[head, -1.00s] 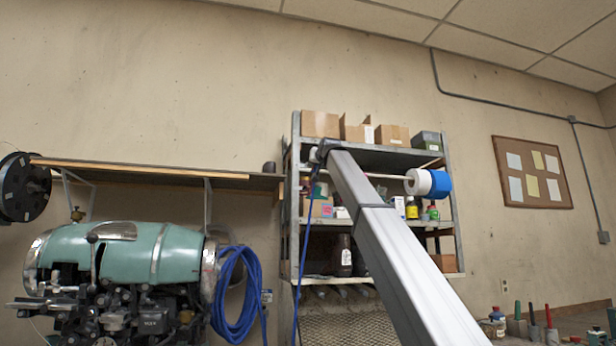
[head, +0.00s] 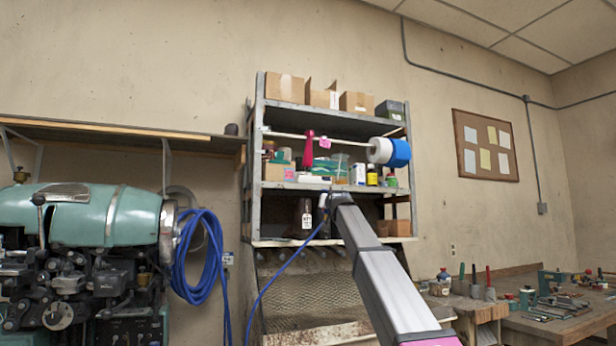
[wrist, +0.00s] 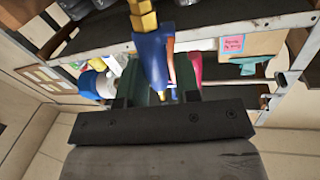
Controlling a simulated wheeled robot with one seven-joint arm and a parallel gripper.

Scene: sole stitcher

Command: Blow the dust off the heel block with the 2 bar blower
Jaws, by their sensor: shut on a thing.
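My gripper (wrist: 158,88) is shut on a blue blower (wrist: 150,62) with a brass hex fitting (wrist: 143,18) and a small brass tip; no pressure marking on it is readable. In the head view my gripper (head: 326,201) is small, at the far end of my arm, in front of the shelf unit. A blue hose (head: 274,282) hangs down from it to the lower left. A red-handled thing (head: 308,148) with a pink tag (head: 324,143) hangs at the shelf rail; its tag is unreadable. I cannot identify the heel block in either view.
The metal shelf unit (head: 255,178) with boxes and bottles stands close behind my gripper. A green stitching machine (head: 95,215) with coiled blue hose (head: 198,255) is at the left. A wooden workbench (head: 545,325) with tools and small items is at the lower right.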

